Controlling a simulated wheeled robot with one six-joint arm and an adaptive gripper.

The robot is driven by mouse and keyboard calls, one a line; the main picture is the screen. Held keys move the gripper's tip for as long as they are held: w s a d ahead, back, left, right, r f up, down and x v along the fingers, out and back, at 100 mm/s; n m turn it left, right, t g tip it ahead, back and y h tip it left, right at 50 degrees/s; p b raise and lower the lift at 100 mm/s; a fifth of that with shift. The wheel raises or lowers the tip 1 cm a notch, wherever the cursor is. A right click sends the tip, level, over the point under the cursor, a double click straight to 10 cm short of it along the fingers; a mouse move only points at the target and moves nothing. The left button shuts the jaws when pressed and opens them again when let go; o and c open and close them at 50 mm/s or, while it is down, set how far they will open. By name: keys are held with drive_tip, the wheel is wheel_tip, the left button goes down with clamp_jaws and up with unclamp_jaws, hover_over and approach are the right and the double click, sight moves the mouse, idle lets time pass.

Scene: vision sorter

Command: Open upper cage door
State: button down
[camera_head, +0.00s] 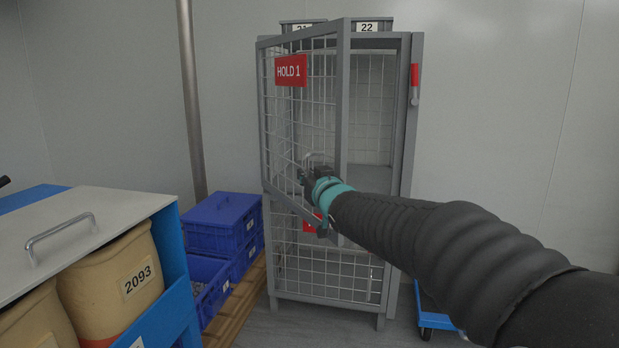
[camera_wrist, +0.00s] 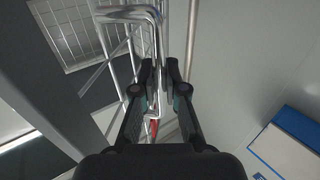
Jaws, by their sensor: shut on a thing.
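My gripper (camera_head: 304,177) is at the lower part of this door. In the wrist view my gripper (camera_wrist: 161,72) is shut on the bent metal door handle (camera_wrist: 128,13). The handle also shows in the head view (camera_head: 314,155). My arm hides part of the lower door (camera_head: 330,275), which appears closed.
A red-handled latch (camera_head: 414,78) sits on the cage's right post. Grey bins (camera_head: 367,25) stand on top. Blue crates (camera_head: 221,222) are to the left, beside a blue-sided bench (camera_head: 170,262) with labelled tan containers (camera_head: 130,285). A blue wheeled dolly (camera_head: 430,319) is at the lower right.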

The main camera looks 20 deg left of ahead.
drive_tip(key=c, duration=1.3)
unclamp_jaws()
drive_tip(key=shift+a, duration=0.1)
drive_tip(key=shift+o, duration=0.5)
drive_tip(key=shift+w, duration=0.1)
drive_tip(key=v, duration=1.2)
